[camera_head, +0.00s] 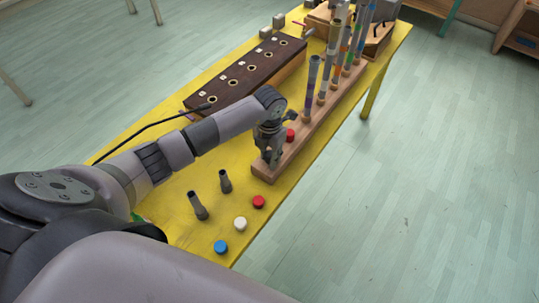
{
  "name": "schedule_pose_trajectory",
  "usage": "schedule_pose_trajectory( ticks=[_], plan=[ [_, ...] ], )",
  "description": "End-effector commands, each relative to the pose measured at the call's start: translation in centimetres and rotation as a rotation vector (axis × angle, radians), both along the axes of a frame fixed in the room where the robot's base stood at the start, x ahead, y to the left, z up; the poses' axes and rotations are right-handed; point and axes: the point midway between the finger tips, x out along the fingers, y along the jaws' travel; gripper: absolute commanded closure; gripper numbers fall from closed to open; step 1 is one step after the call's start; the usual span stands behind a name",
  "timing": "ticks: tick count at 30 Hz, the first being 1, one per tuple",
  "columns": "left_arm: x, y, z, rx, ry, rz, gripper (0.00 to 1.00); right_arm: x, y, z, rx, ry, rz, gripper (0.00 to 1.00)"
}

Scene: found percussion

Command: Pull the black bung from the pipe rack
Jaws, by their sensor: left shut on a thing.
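The pipe rack (313,137) is a long light-wood bar on the yellow table, with several upright coloured pipes along its far part. My left gripper (272,158) points down over the near end of the rack. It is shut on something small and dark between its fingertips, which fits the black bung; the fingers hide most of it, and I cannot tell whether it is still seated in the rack. A red bung (291,135) sits on the rack just beyond the gripper. My right gripper is not in view.
Loose red (259,202), white (240,223) and blue (220,247) bungs lie on the near table (180,222). A dark box with round holes (247,76) lies left of the rack, with a black cable.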

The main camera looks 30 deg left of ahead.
Motion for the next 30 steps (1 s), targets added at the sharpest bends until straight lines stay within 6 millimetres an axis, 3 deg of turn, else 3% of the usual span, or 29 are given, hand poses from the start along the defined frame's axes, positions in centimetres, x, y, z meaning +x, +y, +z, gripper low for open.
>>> schedule_pose_trajectory(
  ticks=[30],
  plan=[
    [0.0,0.0,2.6,0.001,0.0,0.0,1.0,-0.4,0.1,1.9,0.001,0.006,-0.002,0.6]
  ],
)
